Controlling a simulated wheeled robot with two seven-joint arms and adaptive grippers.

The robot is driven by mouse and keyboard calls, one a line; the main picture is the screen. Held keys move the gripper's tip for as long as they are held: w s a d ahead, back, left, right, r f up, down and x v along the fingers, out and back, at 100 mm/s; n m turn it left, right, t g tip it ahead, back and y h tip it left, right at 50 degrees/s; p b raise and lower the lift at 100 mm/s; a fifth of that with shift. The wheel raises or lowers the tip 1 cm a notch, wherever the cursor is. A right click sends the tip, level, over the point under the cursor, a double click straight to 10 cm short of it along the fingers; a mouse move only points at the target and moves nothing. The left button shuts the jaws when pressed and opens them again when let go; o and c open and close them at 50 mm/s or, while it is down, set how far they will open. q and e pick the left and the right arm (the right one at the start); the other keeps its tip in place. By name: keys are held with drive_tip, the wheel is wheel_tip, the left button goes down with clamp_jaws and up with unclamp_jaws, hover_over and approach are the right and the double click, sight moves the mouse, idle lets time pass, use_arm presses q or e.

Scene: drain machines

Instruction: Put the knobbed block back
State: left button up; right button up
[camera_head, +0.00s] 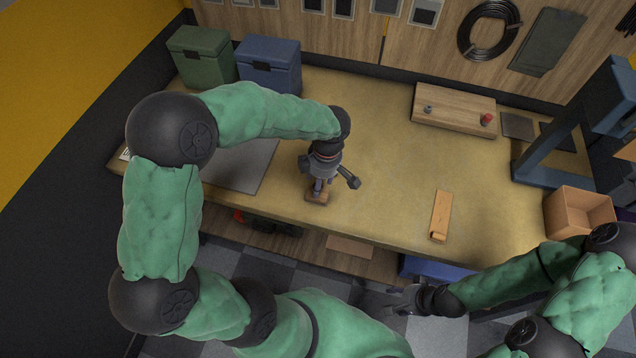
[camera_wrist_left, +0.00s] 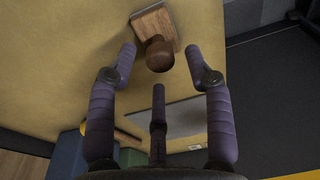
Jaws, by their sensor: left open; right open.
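The knobbed block, a small wooden block with a round brown knob, sits near the front edge of the bench. Its base (camera_head: 317,198) shows under my left gripper (camera_head: 321,184) in the head view. In the left wrist view the knobbed block (camera_wrist_left: 159,52) lies just beyond the fingertips. My left gripper (camera_wrist_left: 162,58) is open, its fingers spread to either side of the knob, and I see no clear contact. My right gripper (camera_head: 400,302) is open and empty, low in front of the bench.
A wooden board (camera_head: 455,112) with a red knob and a small grey knob lies at the back. A narrow wooden piece (camera_head: 441,213) lies right of centre. A cardboard box (camera_head: 562,217) stands at right. Green (camera_head: 203,58) and blue (camera_head: 270,66) bins stand back left. The bench (camera_head: 385,165) middle is clear.

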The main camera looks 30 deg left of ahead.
sight(323, 194)
use_arm(q)
wheel_tip(323, 194, up, 9)
drive_tip(key=d+p, duration=0.1)
drive_tip(key=p, duration=0.1)
drive_tip(key=shift+w, duration=0.2)
use_arm(e)
wheel_tip(323, 194, up, 3)
drive_tip(key=shift+f, duration=0.1)
use_arm(q)
drive_tip(key=shift+r, duration=0.1)
